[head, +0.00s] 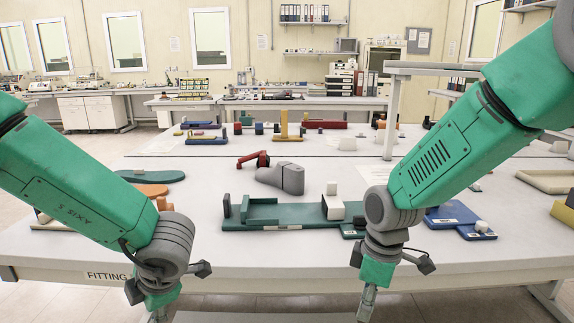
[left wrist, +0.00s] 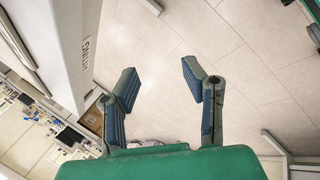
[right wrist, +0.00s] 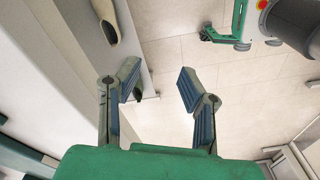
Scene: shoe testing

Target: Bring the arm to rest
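My left arm (head: 90,195) and right arm (head: 450,150) both hang down in front of the white table's near edge. My left gripper (left wrist: 155,80) is open and empty in the left wrist view, over bare floor. My right gripper (right wrist: 158,82) is open and empty in the right wrist view, also over floor, beside a pale table surface. In the head view the fingers of both grippers are cut off by the bottom edge.
The white table (head: 250,255) holds a green fixture (head: 285,213) with a white block (head: 332,208), a grey shoe-shaped form (head: 281,178), a red tool (head: 254,159) and a blue fixture (head: 460,220). Its near edge lies close behind both forearms. The floor below the grippers looks clear.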

